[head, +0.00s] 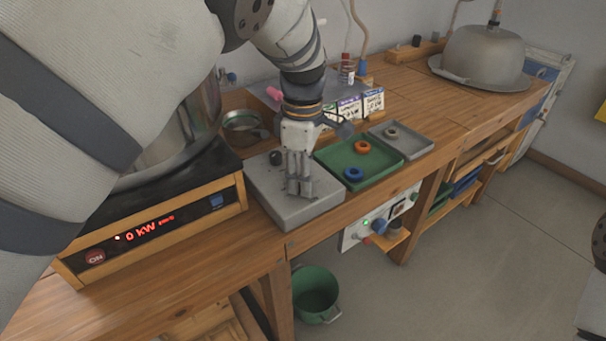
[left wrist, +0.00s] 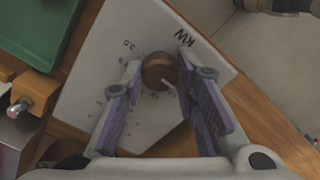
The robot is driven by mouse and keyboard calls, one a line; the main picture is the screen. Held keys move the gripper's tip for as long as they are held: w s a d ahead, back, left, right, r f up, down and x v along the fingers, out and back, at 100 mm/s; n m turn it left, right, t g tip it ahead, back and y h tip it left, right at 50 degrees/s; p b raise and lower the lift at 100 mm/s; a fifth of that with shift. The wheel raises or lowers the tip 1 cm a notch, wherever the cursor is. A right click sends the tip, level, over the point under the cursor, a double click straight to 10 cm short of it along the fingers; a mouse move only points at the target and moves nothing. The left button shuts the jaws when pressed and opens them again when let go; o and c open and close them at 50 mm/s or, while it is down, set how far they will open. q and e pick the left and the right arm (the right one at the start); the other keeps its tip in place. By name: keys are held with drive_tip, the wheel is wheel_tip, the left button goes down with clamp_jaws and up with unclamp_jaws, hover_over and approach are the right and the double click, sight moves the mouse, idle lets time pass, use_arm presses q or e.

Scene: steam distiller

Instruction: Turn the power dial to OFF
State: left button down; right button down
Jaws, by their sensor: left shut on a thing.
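The power dial (left wrist: 158,72) is a round brown knob on a pale panel (left wrist: 88,62) with a number scale and "kW" printed on it. A light pointer on it faces the lower right in the left wrist view. My left gripper (left wrist: 157,82) is shut on the dial, with a purple-lined finger on each side. In the head view the left gripper (head: 299,190) points down onto the grey box (head: 318,209) and hides the dial. The digital display (head: 150,229) reads 0 kW in red, beside a red ON button (head: 95,257). I do not see my right gripper.
A green tray (head: 398,163) with blue and orange rings lies right of the box, then a grey tray (head: 425,144). A large pot stands on the left unit. A front panel (head: 352,236) with small knobs is under the table edge. A green bucket (head: 316,293) stands below.

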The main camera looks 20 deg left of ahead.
idle(0.5)
use_arm(q)
drive_tip(key=c, duration=1.2)
unclamp_jaws()
drive_tip(key=shift+c, duration=0.2)
wheel_tip(320, 180, up, 12)
drive_tip(key=shift+s+f, duration=0.1)
drive_tip(key=shift+f, duration=0.05)
